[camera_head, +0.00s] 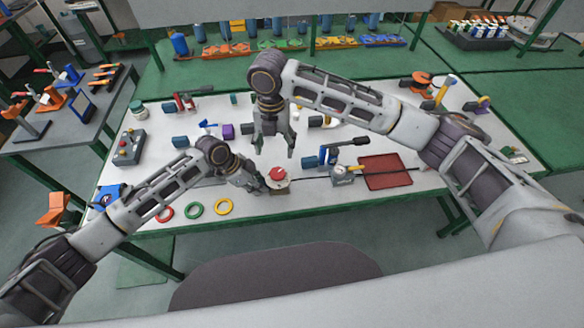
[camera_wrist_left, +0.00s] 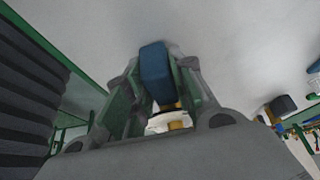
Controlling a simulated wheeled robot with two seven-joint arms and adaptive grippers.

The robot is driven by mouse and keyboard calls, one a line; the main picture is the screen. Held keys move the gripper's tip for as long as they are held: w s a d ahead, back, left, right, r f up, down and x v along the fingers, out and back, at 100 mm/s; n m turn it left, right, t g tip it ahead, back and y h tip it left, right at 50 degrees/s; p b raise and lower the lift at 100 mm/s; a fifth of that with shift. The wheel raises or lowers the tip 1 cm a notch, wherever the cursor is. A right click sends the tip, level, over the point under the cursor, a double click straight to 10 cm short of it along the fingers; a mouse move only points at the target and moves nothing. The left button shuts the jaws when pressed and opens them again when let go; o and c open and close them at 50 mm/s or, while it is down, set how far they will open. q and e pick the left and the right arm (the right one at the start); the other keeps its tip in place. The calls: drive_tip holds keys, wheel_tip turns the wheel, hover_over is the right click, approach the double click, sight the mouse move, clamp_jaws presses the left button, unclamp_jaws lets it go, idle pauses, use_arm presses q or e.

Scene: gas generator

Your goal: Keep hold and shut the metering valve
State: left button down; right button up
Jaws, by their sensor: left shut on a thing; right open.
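My left gripper (camera_head: 262,186) is low at the front middle of the white table, beside a round red-topped piece (camera_head: 277,174). In the left wrist view, my left gripper (camera_wrist_left: 155,95) is shut on a blue block-shaped part (camera_wrist_left: 154,68), with brass and pale metal (camera_wrist_left: 170,122) at its base. In the head view my fingers hide this blue part. I cannot tell for sure whether it is the metering valve's handle, or its exact turn. My right gripper (camera_head: 273,148) is open and empty, pointing down above the table behind the red-topped piece.
A gauge-like piece (camera_head: 342,176) with a yellow part and a dark red mat (camera_head: 385,172) lie to the right. A blue-handled fitting (camera_head: 328,155) stands behind the gauge. A grey button box (camera_head: 129,148) is far left.

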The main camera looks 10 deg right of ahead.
sight(277, 173)
drive_tip(key=shift+m, duration=1.3)
drive_tip(key=shift+f, duration=0.15)
drive_tip(key=shift+f, duration=5.9)
drive_tip(key=c, duration=1)
